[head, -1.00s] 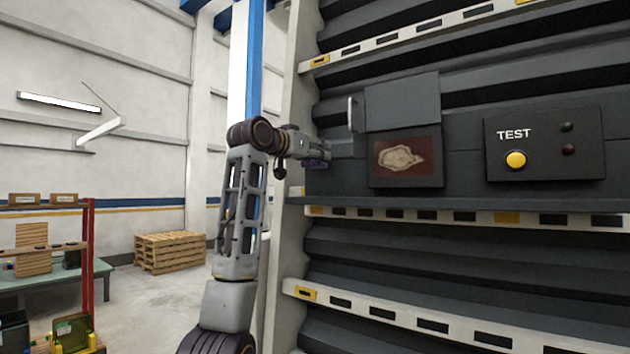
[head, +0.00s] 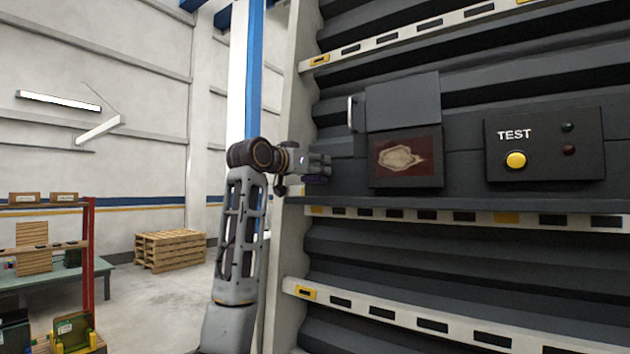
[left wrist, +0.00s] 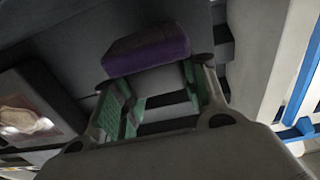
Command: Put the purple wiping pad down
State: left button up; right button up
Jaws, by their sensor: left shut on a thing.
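The purple wiping pad (left wrist: 147,50) is a rounded block that shows large between the tips of my left gripper (left wrist: 155,85) in the left wrist view. In the head view my left gripper (head: 318,168) is at the left end of the dark machine front, shut on the pad. Only a small dark purple part of the pad (head: 317,180) shows below the fingers there. The pad is just above or on the ledge (head: 340,200); I cannot tell if it touches. My right gripper is out of view.
A framed window with a pale stain (head: 405,162) is right of the gripper, under a hinged flap (head: 402,101) with a handle. A TEST panel (head: 545,145) is farther right. A slotted rail (head: 465,217) runs below the ledge. A pale post (head: 285,150) stands left.

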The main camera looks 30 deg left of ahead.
aim_at(309, 181)
pick_arm(q)
jog(key=shift+f, duration=1.85)
jog(key=o, duration=1.2)
jog(key=shift+f, duration=0.15)
jog(key=shift+s+a+f+b, duration=0.15)
jog(key=shift+s+b, duration=0.1)
jog(key=shift+s, duration=0.4)
jog(key=shift+s+a+r+b, duration=0.1)
jog(key=shift+s+b, duration=0.1)
jog(key=shift+s, duration=0.4)
jog(key=shift+s+a+b, duration=0.2)
jog(key=shift+s+b, duration=0.45)
jog(key=shift+s, duration=0.5)
jog(key=s+a+b, duration=0.1)
jog(key=s+b, duration=0.1)
jog(key=s, duration=0.6)
jog(key=shift+s+a+r, duration=0.2)
jog(key=shift+s+r, duration=0.05)
jog(key=shift+s, duration=0.15)
